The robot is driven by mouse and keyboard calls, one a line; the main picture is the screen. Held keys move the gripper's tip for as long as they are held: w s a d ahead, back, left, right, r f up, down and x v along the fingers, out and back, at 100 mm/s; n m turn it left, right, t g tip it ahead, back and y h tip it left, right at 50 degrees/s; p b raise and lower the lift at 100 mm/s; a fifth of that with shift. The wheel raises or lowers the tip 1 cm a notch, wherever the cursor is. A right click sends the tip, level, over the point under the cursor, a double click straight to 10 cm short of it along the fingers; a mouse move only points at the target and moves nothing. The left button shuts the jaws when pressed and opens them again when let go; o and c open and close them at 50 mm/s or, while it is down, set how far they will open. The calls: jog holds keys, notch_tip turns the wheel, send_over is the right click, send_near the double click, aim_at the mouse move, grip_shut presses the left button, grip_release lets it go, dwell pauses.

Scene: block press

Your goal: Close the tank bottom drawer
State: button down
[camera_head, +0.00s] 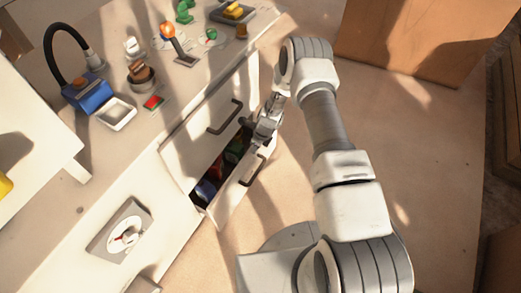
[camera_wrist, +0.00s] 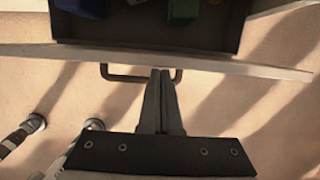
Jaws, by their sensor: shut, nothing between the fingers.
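The bottom drawer (camera_head: 230,198) of the white cabinet stands open in the head view, with coloured items inside. Its front panel also shows across the wrist view (camera_wrist: 220,64). The dark bar handle (camera_head: 252,171) is on the outside of that front; it shows in the wrist view (camera_wrist: 115,78). My gripper (camera_wrist: 160,72) is shut and empty, its fingertips overlapping the handle and reaching close to the front panel. I cannot tell whether they touch. In the head view my gripper (camera_head: 257,138) is at the far end of the drawer front, and its tips are hard to make out.
The upper drawer with its handle (camera_head: 224,117) appears shut. The cabinet top carries a blue device (camera_head: 88,92), a red button (camera_head: 153,102) and an orange-knobbed lever (camera_head: 169,32). A brown wooden block (camera_head: 405,40) stands at upper right.

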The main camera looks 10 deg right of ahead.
jog(key=shift+w+a, duration=0.55)
jog(key=shift+a, duration=0.2)
jog(key=shift+d, duration=0.15)
